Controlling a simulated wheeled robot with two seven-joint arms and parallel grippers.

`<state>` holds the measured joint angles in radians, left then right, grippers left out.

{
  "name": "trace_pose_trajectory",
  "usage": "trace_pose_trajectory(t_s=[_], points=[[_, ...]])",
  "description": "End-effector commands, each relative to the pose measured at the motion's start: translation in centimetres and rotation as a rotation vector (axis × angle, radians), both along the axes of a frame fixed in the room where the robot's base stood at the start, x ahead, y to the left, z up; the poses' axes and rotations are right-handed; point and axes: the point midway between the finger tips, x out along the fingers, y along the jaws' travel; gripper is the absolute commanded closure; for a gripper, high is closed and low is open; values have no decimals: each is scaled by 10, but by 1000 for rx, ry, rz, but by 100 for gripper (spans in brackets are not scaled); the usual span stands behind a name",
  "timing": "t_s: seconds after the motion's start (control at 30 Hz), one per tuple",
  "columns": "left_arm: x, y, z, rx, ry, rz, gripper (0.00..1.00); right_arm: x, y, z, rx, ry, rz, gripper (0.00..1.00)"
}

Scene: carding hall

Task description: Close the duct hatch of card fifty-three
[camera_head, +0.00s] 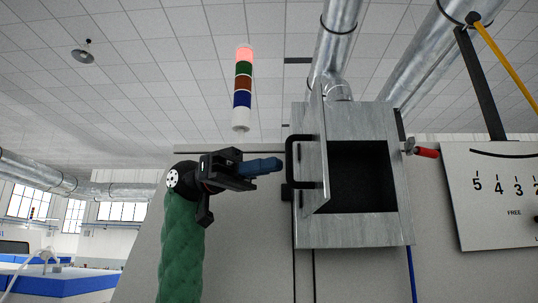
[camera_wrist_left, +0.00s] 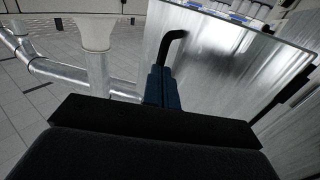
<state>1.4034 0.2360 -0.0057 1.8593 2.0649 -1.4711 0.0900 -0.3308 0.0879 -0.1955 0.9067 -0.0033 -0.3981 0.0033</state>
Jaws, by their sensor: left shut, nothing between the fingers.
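The duct hatch is a grey metal box (camera_head: 350,120) with a dark square opening (camera_head: 362,178). Its door (camera_head: 313,150) stands open, swung out at the left side of the opening and seen nearly edge-on. A black bar handle (camera_head: 290,150) is on the door's left-facing side. My left gripper (camera_head: 278,165) is shut and empty, its blue fingertips pointing right, just left of the handle. In the left wrist view the blue fingers (camera_wrist_left: 163,90) are together below the black handle (camera_wrist_left: 173,40), before the shiny door panel (camera_wrist_left: 215,65). Whether they touch is unclear. My right gripper is out of view.
A red-handled latch (camera_head: 425,152) sticks out at the box's right side. A dial panel (camera_head: 500,190) stands further right. Round ducts (camera_head: 338,45) rise above the box. A signal light column (camera_head: 243,90), lit red on top, stands above my gripper.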

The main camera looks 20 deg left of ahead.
Motion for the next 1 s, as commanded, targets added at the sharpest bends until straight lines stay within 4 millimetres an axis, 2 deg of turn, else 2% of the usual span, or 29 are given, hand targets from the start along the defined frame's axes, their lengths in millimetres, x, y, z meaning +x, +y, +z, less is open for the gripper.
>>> trace_pose_trajectory(t_s=[0.2,0.77,0.87,0.93,1.0], points=[[-2,-8,0,0,0,1,100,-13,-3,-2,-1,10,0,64],[-3,-12,-2,1,0,24,100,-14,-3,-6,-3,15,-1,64],[-4,-18,-3,0,-2,57,100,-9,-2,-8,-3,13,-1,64],[-4,-25,-4,2,-4,91,100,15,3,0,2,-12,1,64],[-5,-33,-4,1,-3,131,100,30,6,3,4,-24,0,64]])
